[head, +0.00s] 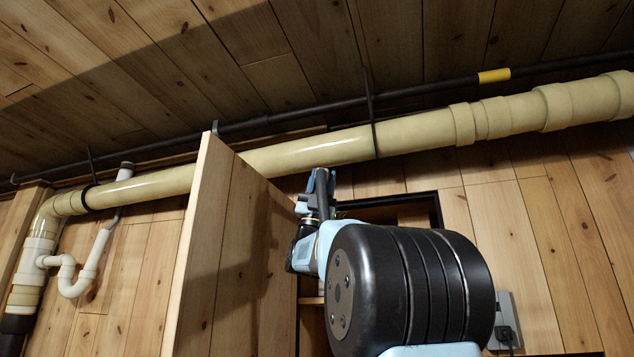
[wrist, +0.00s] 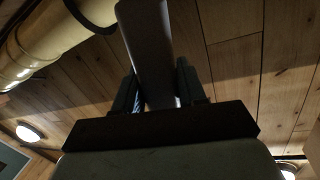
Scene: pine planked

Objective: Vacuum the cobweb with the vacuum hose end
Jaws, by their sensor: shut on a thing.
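The vacuum hose end (wrist: 150,45) is a dark grey, flat-sided piece in the wrist view, pointing away from my gripper. My gripper (wrist: 160,88) is shut on it, with one finger on each side. In the head view my gripper (head: 314,208) is raised beside a wooden panel and just below the thick cream pipe. The grey hose end (head: 322,186) shows there as a short upright piece, its tip close to the pipe in the picture; I cannot tell the gap. I cannot make out a cobweb in either view.
The cream pipe (head: 405,135) runs across under the plank ceiling, with a thin dark pipe (head: 410,92) above it. A wooden panel (head: 235,250) stands out left of my arm. A dark-edged opening (head: 437,210) lies behind the arm. A plugged socket (head: 503,318) is at right.

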